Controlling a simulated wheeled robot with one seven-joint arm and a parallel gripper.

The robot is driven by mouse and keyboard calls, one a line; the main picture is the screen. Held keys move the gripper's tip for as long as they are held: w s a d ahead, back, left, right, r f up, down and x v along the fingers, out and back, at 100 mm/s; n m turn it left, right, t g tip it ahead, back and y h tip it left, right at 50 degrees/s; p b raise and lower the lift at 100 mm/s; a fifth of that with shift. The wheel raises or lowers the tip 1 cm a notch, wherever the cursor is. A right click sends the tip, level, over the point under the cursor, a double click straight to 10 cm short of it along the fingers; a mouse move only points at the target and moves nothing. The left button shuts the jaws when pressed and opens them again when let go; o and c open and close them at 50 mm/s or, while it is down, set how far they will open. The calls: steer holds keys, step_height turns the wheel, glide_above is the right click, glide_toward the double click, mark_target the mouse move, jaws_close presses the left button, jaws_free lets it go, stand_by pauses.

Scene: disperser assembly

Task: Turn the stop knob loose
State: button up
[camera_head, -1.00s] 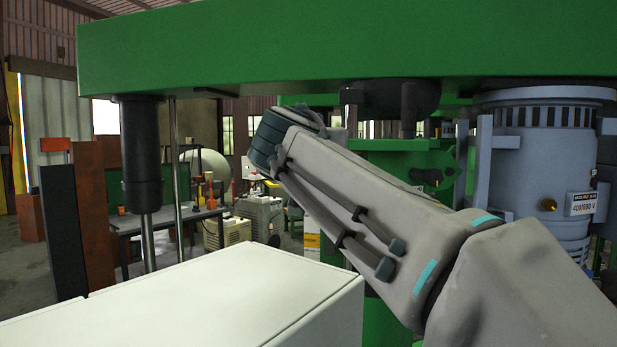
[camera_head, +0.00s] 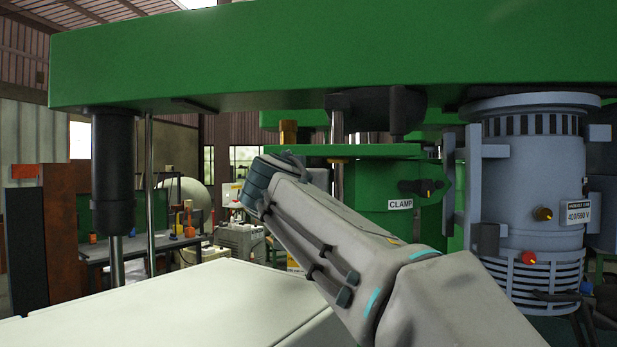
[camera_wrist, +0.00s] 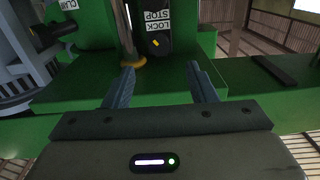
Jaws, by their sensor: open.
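The stop knob (camera_wrist: 156,43) is a dark knob with a yellow mark, beside an upside-down white label reading "LOCK STOP" (camera_wrist: 157,20). It sits on a dark part of the green machine in the wrist view. My gripper (camera_wrist: 162,84) is open, its two blue-grey fingers spread wide. The knob appears beyond the fingertips and between them in the picture, with nothing held. In the head view my arm reaches up and left; the gripper and the stop knob cannot be made out there.
A clamp knob (camera_head: 422,187) sits above a "CLAMP" label on the green cylinder. A blue-grey motor (camera_head: 540,190) stands at right. A green beam (camera_head: 330,60) spans overhead. A pale flat-topped box (camera_head: 200,300) fills the lower left. A metal rod (camera_wrist: 129,30) runs beside the stop knob.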

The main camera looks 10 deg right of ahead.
steer(key=p+x, duration=0.3)
steer(key=x, duration=0.6)
steer(key=shift+w+d, duration=0.15)
steer(key=shift+w, duration=0.15)
steer(key=c, duration=1)
